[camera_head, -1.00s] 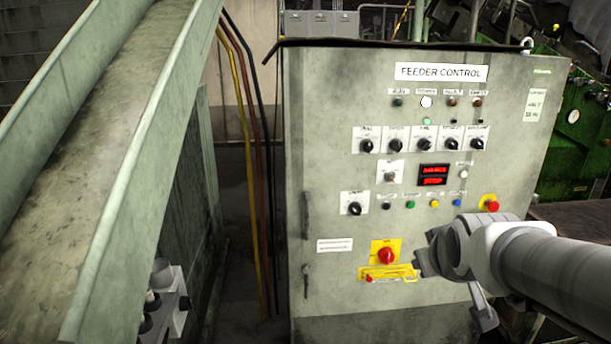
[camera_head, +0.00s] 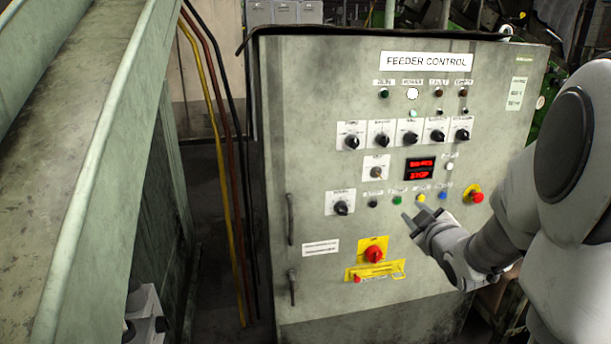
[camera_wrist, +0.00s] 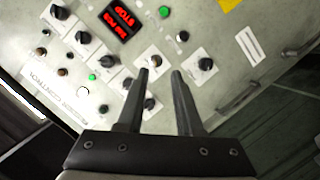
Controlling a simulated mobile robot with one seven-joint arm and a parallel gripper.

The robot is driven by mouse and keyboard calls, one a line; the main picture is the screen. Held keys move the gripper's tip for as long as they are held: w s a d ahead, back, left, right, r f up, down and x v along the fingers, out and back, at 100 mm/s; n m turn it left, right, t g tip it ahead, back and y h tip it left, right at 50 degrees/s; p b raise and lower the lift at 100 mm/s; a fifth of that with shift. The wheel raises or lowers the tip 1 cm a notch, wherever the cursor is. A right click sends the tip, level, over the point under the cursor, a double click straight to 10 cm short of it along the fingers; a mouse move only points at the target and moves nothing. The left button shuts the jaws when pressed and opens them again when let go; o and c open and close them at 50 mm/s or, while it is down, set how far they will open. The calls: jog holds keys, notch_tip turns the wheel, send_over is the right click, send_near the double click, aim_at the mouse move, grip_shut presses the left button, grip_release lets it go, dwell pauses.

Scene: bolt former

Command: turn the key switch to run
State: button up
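The key switch (camera_head: 376,173) is a small metallic round switch on a white plate on the grey feeder control panel (camera_head: 305,120), left of the red display (camera_head: 419,169). Its exact key angle is too small to read. My gripper (camera_head: 414,215) is in front of the panel, below and right of the key switch in the head view. In the wrist view my gripper (camera_wrist: 161,72) has its two fingers apart with nothing between them. The display's lower line reads STOP.
A row of black knobs (camera_head: 409,138) sits above the key switch. A black selector (camera_head: 341,207), coloured buttons (camera_head: 397,201) and a red emergency button (camera_head: 477,197) are below. A red rotary switch (camera_head: 374,254) is lower down. A green chute (camera_head: 85,170) stands at left.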

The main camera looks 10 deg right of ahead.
jog(key=f+n+t+y, duration=0.1)
jog(key=t+y, duration=0.1)
jog(key=n+b, duration=0.1)
jog(key=b, duration=0.1)
send_near(378, 175)
jog(key=w+f, duration=0.1)
jog(key=w, duration=0.7)
jog(key=shift+d+t+y, duration=0.4)
jog(key=shift+d, duration=0.05)
jog(key=shift+w+f, duration=0.1)
jog(key=shift+c, duration=0.2)
grip_shut()
dwell(0.7)
